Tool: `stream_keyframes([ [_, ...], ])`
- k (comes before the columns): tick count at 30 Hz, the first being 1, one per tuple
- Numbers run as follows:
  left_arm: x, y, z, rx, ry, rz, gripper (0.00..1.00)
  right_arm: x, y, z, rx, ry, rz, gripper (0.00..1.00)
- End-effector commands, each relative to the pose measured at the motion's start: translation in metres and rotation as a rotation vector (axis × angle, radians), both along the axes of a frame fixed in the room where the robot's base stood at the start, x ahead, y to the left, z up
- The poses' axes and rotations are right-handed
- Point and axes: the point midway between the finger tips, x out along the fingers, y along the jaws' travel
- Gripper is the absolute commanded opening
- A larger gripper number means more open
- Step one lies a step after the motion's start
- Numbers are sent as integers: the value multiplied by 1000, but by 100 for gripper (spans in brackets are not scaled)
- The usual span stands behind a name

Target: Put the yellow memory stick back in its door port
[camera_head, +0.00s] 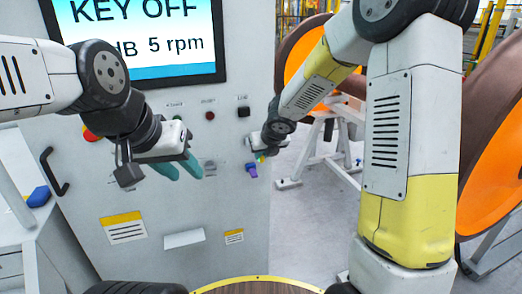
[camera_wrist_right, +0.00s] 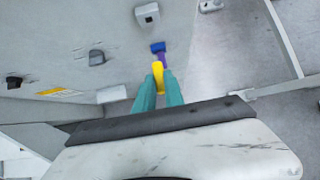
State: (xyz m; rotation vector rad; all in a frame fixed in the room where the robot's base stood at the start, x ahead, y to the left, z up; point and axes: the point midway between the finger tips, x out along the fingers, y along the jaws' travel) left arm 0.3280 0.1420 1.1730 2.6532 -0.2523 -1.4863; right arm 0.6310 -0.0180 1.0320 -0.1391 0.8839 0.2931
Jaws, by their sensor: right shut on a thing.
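The yellow memory stick (camera_wrist_right: 157,74) is between the teal fingertips of my right gripper (camera_wrist_right: 160,85) in the right wrist view. My right gripper (camera_head: 262,156) is shut on it, close to the right edge of the grey cabinet door (camera_head: 225,205). A purple and blue piece (camera_wrist_right: 158,50) shows just beyond the stick's tip; it also shows in the head view (camera_head: 252,169). I cannot tell whether the stick touches it or the door, and the port opening is not clearly visible. My left gripper (camera_head: 180,168) is open and empty in front of the door, its teal fingers apart.
A screen (camera_head: 140,38) reads "KEY OFF" and "5 rpm". Knobs and a black switch (camera_head: 243,111) sit below it. A black handle (camera_head: 53,172) is at the left. Orange wheels (camera_head: 300,60) on white stands are at the right.

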Motion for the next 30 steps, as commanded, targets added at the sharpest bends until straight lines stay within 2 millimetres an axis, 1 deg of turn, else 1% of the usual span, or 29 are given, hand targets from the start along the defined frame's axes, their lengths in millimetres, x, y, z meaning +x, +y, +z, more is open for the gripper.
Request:
stream_keyframes([
  [5, 0, 0, 0, 0, 0, 0, 36, 5, 1, 0, 0, -1, -1, 0],
  [21, 0, 0, 0, 0, 0, 0, 36, 48, 15, 1, -1, -2, 0, 0],
  [30, 0, 0, 0, 0, 0, 0, 36, 55, 18, 1, 0, -1, 1, 0],
])
